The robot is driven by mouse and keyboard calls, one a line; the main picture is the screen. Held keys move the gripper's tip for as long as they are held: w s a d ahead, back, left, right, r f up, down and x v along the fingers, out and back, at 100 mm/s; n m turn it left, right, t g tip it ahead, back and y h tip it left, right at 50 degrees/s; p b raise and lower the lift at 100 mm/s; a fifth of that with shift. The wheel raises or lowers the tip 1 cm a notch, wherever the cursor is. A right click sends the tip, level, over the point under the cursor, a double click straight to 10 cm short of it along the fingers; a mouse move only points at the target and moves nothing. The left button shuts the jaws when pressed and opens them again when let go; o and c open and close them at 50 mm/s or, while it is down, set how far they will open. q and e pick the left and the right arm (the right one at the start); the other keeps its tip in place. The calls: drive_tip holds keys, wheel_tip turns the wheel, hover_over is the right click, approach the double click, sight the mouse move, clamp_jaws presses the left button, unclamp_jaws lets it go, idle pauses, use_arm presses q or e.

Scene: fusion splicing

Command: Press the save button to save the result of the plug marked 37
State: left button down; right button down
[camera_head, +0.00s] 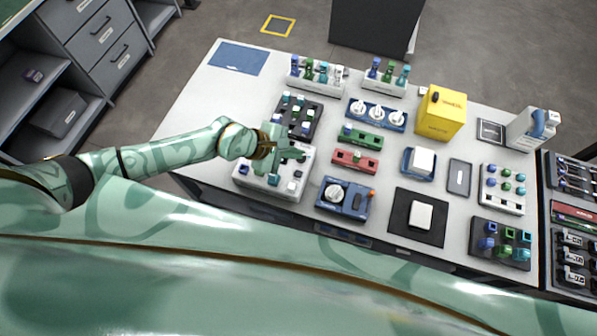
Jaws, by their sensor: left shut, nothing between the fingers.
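My left gripper (292,153) is shut and empty. It is over the back part of a white box-shaped device (272,192) near the table's front left, and it hides part of that device. Whether its fingertips touch the device I cannot tell. Small coloured pieces show on top of the device, among them a teal one (273,180) and a blue one (243,170). Which of them is the save button is too small to tell. Several small plugs stand in holders on the table, but no number 37 can be read. My right gripper is out of view.
A black rack (299,117) stands behind the device. A red block (355,161) and a blue device with a round top (344,199) stand to its right. A yellow box (441,113) stands farther right. The white table (200,125) is clear at the left.

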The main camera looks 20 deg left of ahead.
sight(294, 175)
use_arm(q)
wheel_tip(294, 175, down, 8)
drive_tip(key=b, duration=0.7)
drive_tip(key=shift+f, duration=0.2)
idle(1.2)
drive_tip(key=shift+f, duration=0.35)
drive_tip(key=shift+s+b, duration=0.1)
drive_tip(key=shift+b, duration=0.2)
